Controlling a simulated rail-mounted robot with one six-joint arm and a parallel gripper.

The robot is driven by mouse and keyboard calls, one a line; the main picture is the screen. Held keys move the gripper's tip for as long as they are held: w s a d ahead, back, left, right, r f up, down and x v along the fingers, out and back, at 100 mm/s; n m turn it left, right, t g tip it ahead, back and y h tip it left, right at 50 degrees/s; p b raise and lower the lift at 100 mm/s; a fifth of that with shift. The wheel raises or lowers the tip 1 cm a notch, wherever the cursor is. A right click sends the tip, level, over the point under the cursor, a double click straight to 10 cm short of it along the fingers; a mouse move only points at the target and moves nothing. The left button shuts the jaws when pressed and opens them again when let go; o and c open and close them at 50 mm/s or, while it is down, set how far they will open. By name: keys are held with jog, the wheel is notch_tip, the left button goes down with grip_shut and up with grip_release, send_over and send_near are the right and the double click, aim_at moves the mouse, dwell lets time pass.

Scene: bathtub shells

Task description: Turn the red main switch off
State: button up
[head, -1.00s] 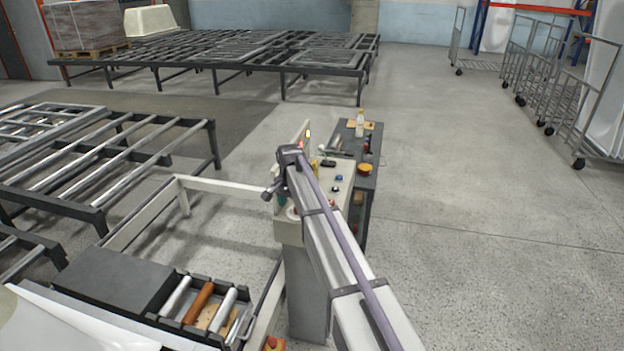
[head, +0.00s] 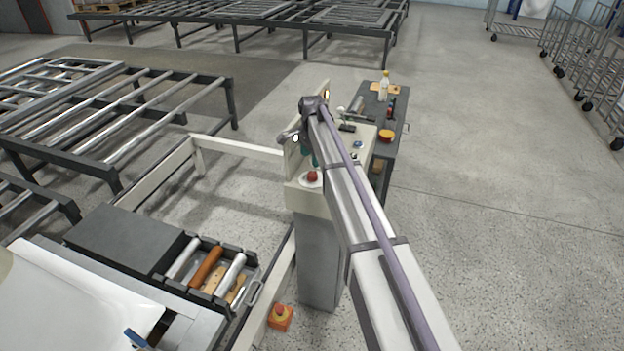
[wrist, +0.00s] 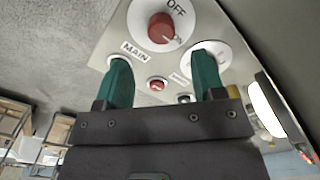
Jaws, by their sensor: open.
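The red main switch (wrist: 161,27) is a round knob on a white disc marked OFF and ON, above a MAIN label, at the top of the wrist view. My gripper (wrist: 163,66) is open, its two green fingers apart and empty, just below the knob in that picture. I cannot tell whether the fingers touch the panel. In the head view my gripper (head: 315,159) is at the control console (head: 308,201), mostly hidden by my arm.
A small red button (wrist: 157,85) lies between my fingers in the wrist view. A dark bench (head: 391,145) with a bottle (head: 384,88) stands behind. Open floor lies right.

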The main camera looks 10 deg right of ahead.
aim_at(312, 174)
notch_tip(312, 174, down, 8)
jog(key=b, duration=0.6)
jog(key=shift+r, duration=0.2)
jog(key=shift+c, duration=0.4)
jog(key=c, duration=0.8)
jog(key=shift+c, duration=0.2)
